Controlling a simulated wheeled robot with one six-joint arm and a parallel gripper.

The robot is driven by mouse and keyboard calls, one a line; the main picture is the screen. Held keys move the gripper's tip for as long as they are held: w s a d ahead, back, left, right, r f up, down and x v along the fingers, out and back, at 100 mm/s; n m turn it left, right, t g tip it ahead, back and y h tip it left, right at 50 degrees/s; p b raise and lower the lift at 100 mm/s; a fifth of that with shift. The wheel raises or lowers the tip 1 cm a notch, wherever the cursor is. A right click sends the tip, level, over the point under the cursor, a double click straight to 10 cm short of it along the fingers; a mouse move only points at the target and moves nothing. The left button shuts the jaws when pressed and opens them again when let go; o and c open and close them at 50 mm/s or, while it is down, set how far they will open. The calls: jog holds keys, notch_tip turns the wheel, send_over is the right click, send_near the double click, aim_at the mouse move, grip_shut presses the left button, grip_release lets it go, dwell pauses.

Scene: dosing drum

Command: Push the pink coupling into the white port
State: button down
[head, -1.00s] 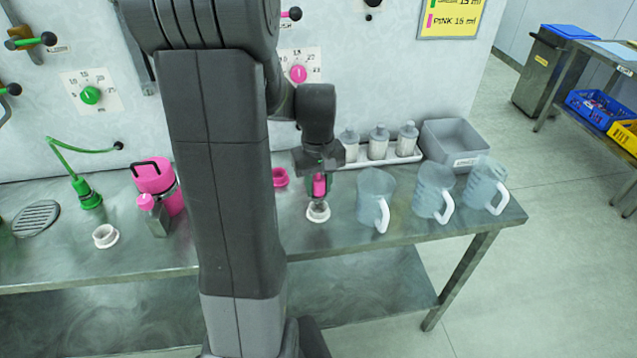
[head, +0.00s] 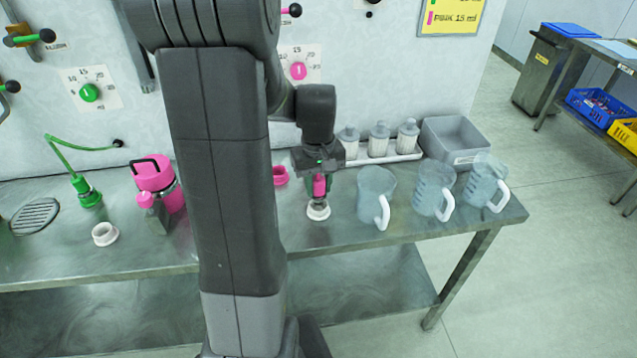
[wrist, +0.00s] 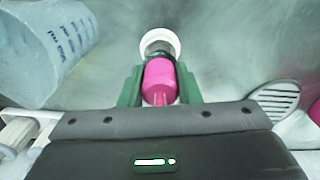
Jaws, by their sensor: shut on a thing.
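My gripper (head: 319,184) is shut on the pink coupling (head: 319,186). In the wrist view the pink coupling (wrist: 159,82) sits between the two green fingers (wrist: 158,88), its dark metal end pointing at the white port. The white port (head: 318,210) is a ring on the steel table, directly below the coupling. It also shows in the wrist view (wrist: 160,42), around the coupling's metal end. The end overlaps the ring's opening; how deep it sits is hidden. Another white ring (head: 105,234) stands further left on the table.
Clear jugs (head: 375,198) with white handles stand close to the right of my gripper. White-capped bottles (head: 379,139) and a grey bin (head: 455,143) stand behind. A pink ring (head: 280,176) lies just left. A pink container (head: 158,183) and a green coupling (head: 85,191) are further left.

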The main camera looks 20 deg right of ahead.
jog(key=shift+f, duration=0.15)
jog(key=shift+f+b, duration=0.45)
jog(key=shift+f, duration=0.1)
dwell(0.6)
jog(key=shift+f+b, duration=0.55)
jog(key=shift+f, duration=0.15)
jog(key=c, duration=1)
grip_release()
jog(key=shift+r, duration=0.15)
notch_tip(320, 180, up, 7)
jog(key=p, duration=0.5)
jog(key=shift+p, duration=0.35)
